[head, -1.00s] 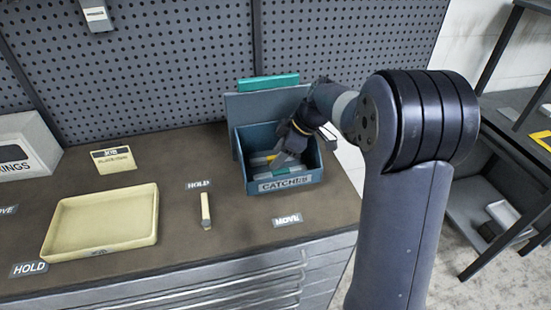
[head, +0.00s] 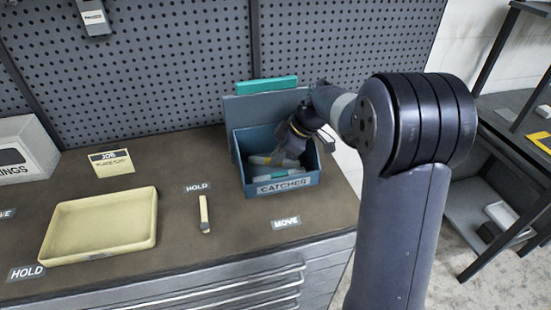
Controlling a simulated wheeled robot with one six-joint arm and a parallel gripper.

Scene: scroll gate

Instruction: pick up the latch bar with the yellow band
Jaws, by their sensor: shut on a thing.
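My gripper (head: 286,160) is down inside the blue-grey bin (head: 285,187) labelled as catches. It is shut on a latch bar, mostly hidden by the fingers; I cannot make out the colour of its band. Several grey bars lie in the bin around the fingers. One grey bar (head: 258,160) shows at the left, and a teal piece (head: 279,174) shows near the front wall. A short pale yellowish bar (head: 204,214) lies alone on the bench, left of the bin.
An empty cream tray (head: 100,224) is at the left of the bench. HOLD and MOVE labels, a yellow note card (head: 112,162) and a white box (head: 24,150) are also there. The bin's lid stands up behind it, near the pegboard. The bench between tray and bin is mostly clear.

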